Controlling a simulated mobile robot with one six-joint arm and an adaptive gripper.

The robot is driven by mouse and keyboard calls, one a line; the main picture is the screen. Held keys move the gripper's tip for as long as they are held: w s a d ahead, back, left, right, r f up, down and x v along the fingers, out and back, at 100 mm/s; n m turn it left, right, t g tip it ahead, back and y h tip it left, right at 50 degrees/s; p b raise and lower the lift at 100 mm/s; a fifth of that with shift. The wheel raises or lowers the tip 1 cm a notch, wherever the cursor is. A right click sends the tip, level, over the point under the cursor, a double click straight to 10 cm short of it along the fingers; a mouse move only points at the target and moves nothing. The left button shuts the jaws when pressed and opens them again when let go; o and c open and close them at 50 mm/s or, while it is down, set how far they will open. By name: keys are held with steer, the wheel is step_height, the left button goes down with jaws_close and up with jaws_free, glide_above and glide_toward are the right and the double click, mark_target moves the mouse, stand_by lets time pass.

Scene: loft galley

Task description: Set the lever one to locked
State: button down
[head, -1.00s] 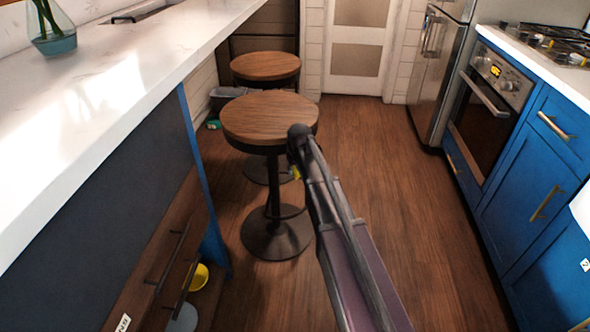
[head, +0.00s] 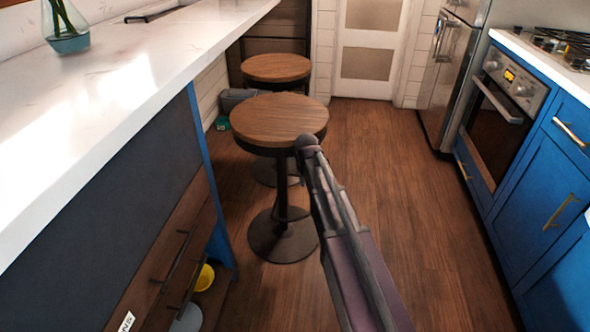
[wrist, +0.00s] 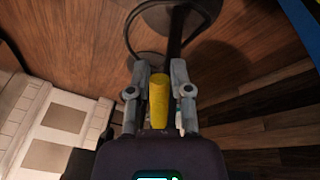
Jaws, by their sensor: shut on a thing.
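In the wrist view my gripper (wrist: 159,68) has its two grey fingers on either side of a yellow tapered piece (wrist: 159,100), shut on it. The yellow piece points away from the wrist, and wood floor and a stool base lie beyond it. I cannot tell what the piece belongs to. In the head view my arm reaches forward over the floor and the gripper is hidden. I cannot make out lever one in either view.
Two round wooden stools (head: 279,122) (head: 275,68) stand beside the white counter (head: 120,90). A blue cabinet (head: 550,190) with an oven (head: 500,115) and a fridge (head: 445,75) line the right. A yellow bowl (head: 204,278) sits low at left. The floor (head: 390,180) between is clear.

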steer(key=s+a+f+n+t+h+b, duration=0.1)
steer(key=s+f+n+t+h+b, duration=0.1)
steer(key=s+n+h+b, duration=0.3)
steer(key=w+a+r+n+t+h+b, duration=0.1)
steer(key=w+a+r+n+t+b, duration=0.1)
steer(key=a, duration=0.3)
steer(key=w+a+r+n+t+h+b, duration=0.2)
steer(key=w+a+n+t, duration=0.2)
steer(key=a, duration=0.2)
steer(key=shift+w+a+r, duration=0.15)
steer(key=shift+w+r, duration=0.1)
steer(key=shift+w, duration=0.15)
steer(key=b+x, duration=0.4)
steer(key=x, duration=0.6)
steer(key=shift+s+d+r+p, duration=1.15)
steer(key=shift+s+p, duration=0.15)
steer(key=shift+s, duration=0.1)
